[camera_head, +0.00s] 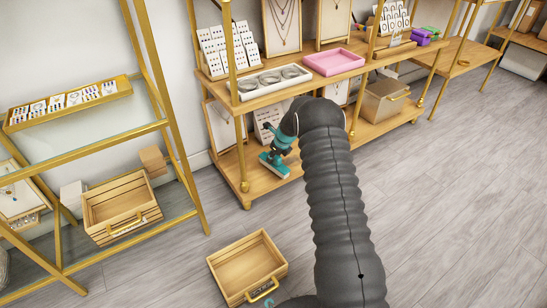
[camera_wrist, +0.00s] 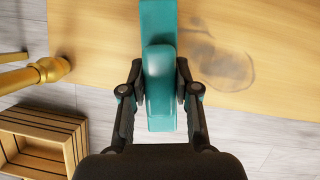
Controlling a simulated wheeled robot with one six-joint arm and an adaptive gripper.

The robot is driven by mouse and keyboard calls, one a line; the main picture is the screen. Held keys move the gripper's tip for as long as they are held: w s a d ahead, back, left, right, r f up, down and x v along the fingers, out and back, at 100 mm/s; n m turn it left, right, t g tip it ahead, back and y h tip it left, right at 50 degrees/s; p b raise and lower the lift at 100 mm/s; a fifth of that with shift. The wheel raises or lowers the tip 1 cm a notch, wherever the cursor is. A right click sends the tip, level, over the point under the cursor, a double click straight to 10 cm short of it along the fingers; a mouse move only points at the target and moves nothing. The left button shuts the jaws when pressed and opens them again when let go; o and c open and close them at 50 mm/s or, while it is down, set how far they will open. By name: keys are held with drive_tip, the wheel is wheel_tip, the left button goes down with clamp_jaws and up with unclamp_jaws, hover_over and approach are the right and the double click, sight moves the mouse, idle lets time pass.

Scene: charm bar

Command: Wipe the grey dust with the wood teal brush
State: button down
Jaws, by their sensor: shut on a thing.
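My gripper (camera_wrist: 160,85) is shut on the teal brush (camera_wrist: 157,35), with one dark finger on each side of it. In the head view the brush (camera_head: 273,165) is at the front left of the lower wooden shelf (camera_head: 240,170), partly hidden by my gripper. I cannot tell whether the brush touches the shelf. In the wrist view the grey dust (camera_wrist: 222,65) is a smudge on the wooden surface (camera_wrist: 285,60), just right of the brush and apart from it. In the head view the dust does not show clearly.
A gold post (camera_head: 240,160) stands at the shelf's left corner. A wooden crate (camera_head: 248,268) is on the floor in front. The upper shelf above holds a white tray (camera_head: 240,95) and a pink tray (camera_head: 333,62). A box (camera_head: 385,100) stands further right on the lower shelf.

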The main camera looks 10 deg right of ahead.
drive_tip(key=shift+f+b, duration=0.4)
drive_tip(key=shift+f, duration=0.5)
